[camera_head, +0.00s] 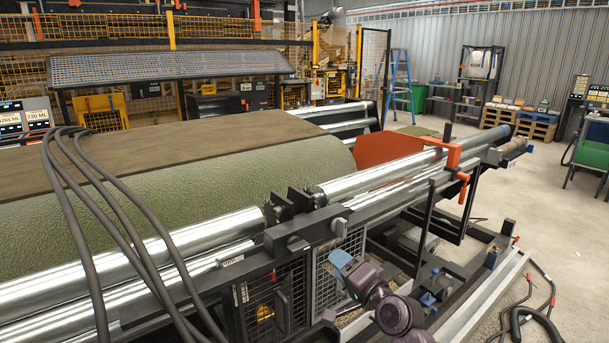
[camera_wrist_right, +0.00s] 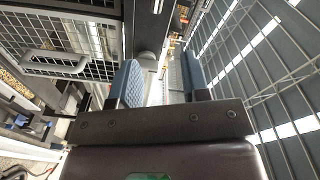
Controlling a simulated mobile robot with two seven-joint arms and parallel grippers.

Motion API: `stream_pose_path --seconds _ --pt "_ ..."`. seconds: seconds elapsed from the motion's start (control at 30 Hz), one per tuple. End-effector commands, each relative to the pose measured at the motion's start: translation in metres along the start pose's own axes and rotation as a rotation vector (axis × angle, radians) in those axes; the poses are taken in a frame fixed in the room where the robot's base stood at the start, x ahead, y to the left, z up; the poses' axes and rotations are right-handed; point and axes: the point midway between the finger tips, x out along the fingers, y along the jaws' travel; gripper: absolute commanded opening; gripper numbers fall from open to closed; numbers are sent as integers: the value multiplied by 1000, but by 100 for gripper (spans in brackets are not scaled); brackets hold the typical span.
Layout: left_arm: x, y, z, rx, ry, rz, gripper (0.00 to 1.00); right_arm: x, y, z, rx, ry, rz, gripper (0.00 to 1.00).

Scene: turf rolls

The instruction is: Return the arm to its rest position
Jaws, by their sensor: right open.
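My right arm (camera_head: 385,302) comes in at the bottom centre of the head view, in front of the machine's mesh guard. My right gripper (camera_head: 341,260) is at its end, with a blue fingertip showing beside the dark frame. In the right wrist view the gripper (camera_wrist_right: 162,84) shows two blue fingers standing apart, with nothing between them. The gripper is open and empty. I cannot tell from these views how close the fingers are to the frame. My left arm and gripper are not in view.
A large green turf roll (camera_head: 285,182) lies on the machine behind shiny steel rollers (camera_head: 385,178). Dark cables (camera_head: 95,215) arch over its left side. A mesh guard (camera_head: 325,275) stands close to my right arm. An orange bracket (camera_head: 458,160) is farther right. Open floor (camera_head: 540,220) lies right.

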Motion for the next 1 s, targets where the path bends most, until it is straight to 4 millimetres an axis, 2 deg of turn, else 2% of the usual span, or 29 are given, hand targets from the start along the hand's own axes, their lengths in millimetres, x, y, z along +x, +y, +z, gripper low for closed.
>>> stream_pose_path --seconds 0.07,0.17,0.37,0.47,0.7,0.83,1.0 --pt "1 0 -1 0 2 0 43 -4 -5 -7 -159 37 9 43" --pt "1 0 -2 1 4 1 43 -18 6 -11 -340 75 53 43" --pt "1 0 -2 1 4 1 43 -68 48 -10 -680 123 195 43" --pt "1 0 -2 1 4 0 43 -101 75 -5 -827 123 284 43" --pt "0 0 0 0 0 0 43 -197 139 21 -1083 53 503 43" --pt "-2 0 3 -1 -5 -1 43 -251 168 42 -1136 -8 605 43" --pt "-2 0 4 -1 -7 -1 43 -319 199 74 -1120 -98 713 43"
